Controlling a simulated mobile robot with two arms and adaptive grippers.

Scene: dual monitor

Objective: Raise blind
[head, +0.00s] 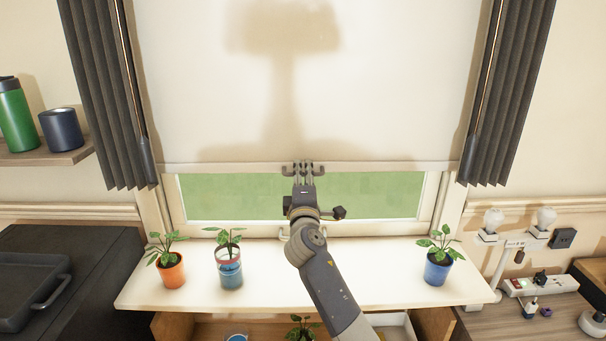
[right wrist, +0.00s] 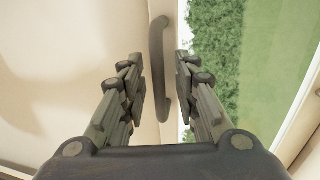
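The cream roller blind (head: 400,90) hangs over most of the window, with its bottom bar (head: 220,167) a little above the sill and a strip of green outside below it. A dark curved handle (right wrist: 157,62) on the bottom bar shows in the right wrist view. My right gripper (head: 303,170) is at the middle of the bottom bar. In the right wrist view its fingers (right wrist: 161,88) are open, one on each side of the handle, with gaps visible. The blind (right wrist: 60,60) fills the left of that view. My left gripper is not in view.
Potted plants stand on the white sill (head: 330,270): an orange pot (head: 171,272), a striped pot (head: 229,268) and a blue pot (head: 437,270). Dark curtains (head: 105,90) hang at both sides. A power strip (head: 540,285) lies at the right.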

